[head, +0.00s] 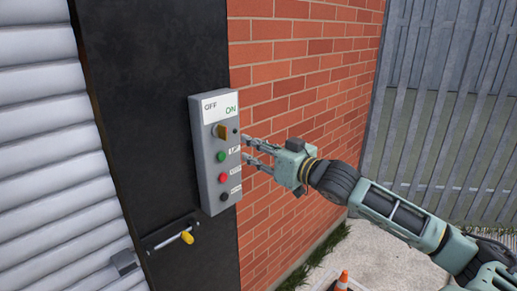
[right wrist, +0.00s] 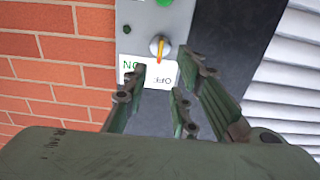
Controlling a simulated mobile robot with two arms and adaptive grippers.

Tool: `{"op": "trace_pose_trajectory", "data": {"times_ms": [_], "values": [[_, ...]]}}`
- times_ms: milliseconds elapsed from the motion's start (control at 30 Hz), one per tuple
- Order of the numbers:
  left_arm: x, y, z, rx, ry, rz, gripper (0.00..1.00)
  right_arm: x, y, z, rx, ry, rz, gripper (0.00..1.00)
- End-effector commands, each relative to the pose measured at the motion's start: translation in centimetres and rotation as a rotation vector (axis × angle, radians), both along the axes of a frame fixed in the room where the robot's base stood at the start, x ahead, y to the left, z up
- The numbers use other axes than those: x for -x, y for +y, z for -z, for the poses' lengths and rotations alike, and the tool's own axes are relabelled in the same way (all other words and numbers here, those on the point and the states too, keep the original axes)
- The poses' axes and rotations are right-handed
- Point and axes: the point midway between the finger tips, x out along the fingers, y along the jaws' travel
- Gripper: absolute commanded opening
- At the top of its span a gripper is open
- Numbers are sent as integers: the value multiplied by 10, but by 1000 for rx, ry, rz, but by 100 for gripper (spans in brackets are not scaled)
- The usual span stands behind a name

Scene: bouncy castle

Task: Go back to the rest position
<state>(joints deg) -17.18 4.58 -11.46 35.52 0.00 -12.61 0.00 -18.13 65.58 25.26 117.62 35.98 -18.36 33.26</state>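My right gripper (head: 250,148) is open and empty beside the grey control box (head: 208,190) on the dark wall panel. Its fingertips are near the box's right edge; I cannot tell whether they touch it. In the right wrist view the open fingers (right wrist: 160,85) are spread below the selector knob (right wrist: 159,47) and around the OFF/ON label. In the head view the knob (head: 221,131) is yellow-brown, above a green, a red and a black button. My left gripper is not in view.
A red brick wall (head: 290,75) stands behind my right arm. A latch with a yellow handle (head: 187,237) is below the box. A grey shutter (head: 45,130) is at left, a metal fence (head: 435,120) at right. An orange cone (head: 342,280) stands on the ground.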

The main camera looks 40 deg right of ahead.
Motion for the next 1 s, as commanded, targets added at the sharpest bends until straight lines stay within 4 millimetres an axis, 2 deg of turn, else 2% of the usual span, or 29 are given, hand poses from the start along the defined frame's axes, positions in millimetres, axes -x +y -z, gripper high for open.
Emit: {"op": "trace_pose_trajectory", "data": {"times_ms": [233, 800, 900, 967, 1000], "values": [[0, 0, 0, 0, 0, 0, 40, 8, 0, -1, 1, 0, 0, 26], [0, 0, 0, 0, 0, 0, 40, 8, -1, 1, 1, 1, 2, 26], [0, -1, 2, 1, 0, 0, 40, 6, -13, 15, -3, 14, 25, 26], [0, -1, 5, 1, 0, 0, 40, 5, -28, 34, -8, 33, 56, 26], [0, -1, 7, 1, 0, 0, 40, 5, -41, 52, -12, 50, 85, 26]]}}
